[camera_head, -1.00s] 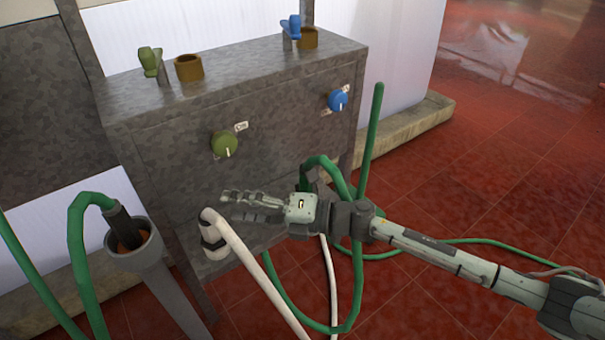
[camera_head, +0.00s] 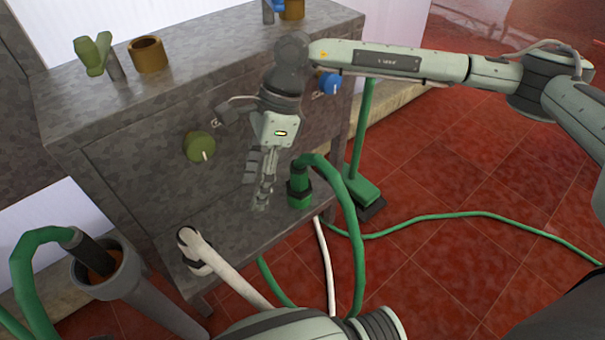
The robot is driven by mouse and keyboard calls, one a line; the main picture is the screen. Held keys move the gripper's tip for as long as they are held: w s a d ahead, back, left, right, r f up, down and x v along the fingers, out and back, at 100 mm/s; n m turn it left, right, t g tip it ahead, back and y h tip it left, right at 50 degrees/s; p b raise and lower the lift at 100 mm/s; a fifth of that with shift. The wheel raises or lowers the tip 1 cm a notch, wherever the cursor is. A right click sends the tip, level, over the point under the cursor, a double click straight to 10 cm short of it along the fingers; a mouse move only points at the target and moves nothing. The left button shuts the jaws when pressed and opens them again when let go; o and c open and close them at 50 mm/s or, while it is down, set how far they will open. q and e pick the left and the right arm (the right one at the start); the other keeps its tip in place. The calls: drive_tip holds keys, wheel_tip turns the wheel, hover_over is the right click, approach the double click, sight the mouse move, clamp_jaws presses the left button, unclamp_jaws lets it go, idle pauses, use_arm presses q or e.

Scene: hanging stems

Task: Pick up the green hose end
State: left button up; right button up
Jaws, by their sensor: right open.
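A green hose end (camera_head: 300,190) with a dark band stands on the metal cabinet's lower shelf, and its green hose (camera_head: 352,235) arches up and down over the front edge. My right gripper (camera_head: 261,200) points down just left of this hose end, apart from it in the picture. It is open and seen nearly edge-on, with nothing visible between its fingers. Another green hose (camera_head: 25,265) at the left ends in a dark nozzle (camera_head: 92,250) set in a grey tube holder (camera_head: 125,285). My left gripper is not in view.
A white hose (camera_head: 225,268) with a black-banded end lies over the shelf's front edge. The cabinet (camera_head: 110,150) carries a green knob (camera_head: 200,147) and a blue knob (camera_head: 330,84). A green-handled brush (camera_head: 365,195) stands right of it. Red tiled floor is open at the right.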

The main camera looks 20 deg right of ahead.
sight(299, 175)
drive_tip(key=w+d+h, duration=0.1)
drive_tip(key=d, duration=0.2)
drive_tip(key=w+d+r+n+t+h, duration=0.1)
drive_tip(key=d, duration=0.2)
drive_tip(key=w+d+r+h, duration=0.1)
drive_tip(key=d+h, duration=0.1)
drive_tip(key=d, duration=0.1)
drive_tip(key=shift+w+t, duration=0.25)
drive_tip(key=shift+t, duration=0.15)
drive_tip(key=shift+d+f, duration=0.2)
drive_tip(key=shift+f, duration=0.05)
wheel_tip(299, 175, down, 7)
drive_tip(key=shift+p, duration=0.6)
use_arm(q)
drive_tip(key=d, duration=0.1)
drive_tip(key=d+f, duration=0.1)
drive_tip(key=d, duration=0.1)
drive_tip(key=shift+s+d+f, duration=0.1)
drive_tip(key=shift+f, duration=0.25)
use_arm(e)
drive_tip(key=shift+c, duration=0.5)
drive_tip(key=c, duration=1.1)
drive_tip(key=shift+r, duration=0.1)
clamp_jaws()
